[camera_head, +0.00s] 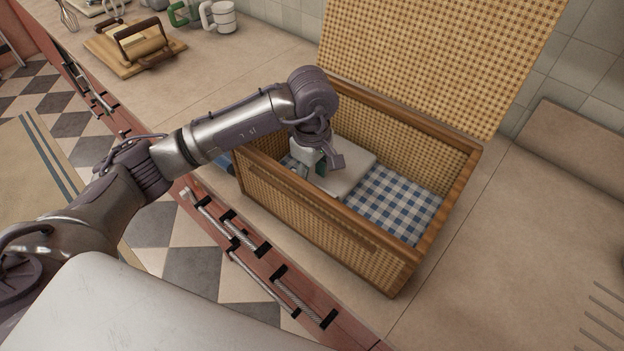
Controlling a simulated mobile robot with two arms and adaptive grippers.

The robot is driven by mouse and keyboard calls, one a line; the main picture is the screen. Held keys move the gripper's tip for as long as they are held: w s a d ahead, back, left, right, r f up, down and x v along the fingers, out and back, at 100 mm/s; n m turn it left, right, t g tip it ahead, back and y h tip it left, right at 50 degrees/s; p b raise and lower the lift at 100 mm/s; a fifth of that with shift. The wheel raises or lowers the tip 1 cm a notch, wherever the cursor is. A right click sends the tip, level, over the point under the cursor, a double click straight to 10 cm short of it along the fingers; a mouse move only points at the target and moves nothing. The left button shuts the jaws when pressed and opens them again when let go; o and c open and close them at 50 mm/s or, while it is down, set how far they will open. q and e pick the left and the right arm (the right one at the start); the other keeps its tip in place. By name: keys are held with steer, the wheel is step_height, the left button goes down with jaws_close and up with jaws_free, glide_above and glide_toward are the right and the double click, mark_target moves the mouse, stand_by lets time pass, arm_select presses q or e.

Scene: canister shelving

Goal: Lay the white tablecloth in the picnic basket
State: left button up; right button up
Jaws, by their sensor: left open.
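The picnic basket (315,229) is wicker with a wooden rim and stands on the counter with its lid (440,50) raised at the back. A blue-and-white checked cloth (398,200) covers its floor. A flat, folded white tablecloth (350,168) lies inside, on the checked cloth in the left part of the basket. My left gripper (318,170) reaches down into the basket, is open, and is at the left side of the white cloth. Its fingertips are partly hidden, and I cannot tell whether they touch the cloth. My right gripper is not in view.
Something blue (222,160) shows beside the basket's left end. The counter (500,270) right of the basket is clear.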

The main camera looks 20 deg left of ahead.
arm_select(q)
step_height(320, 180, up, 10)
steer(key=b, duration=0.2)
steer(key=shift+r, duration=0.2)
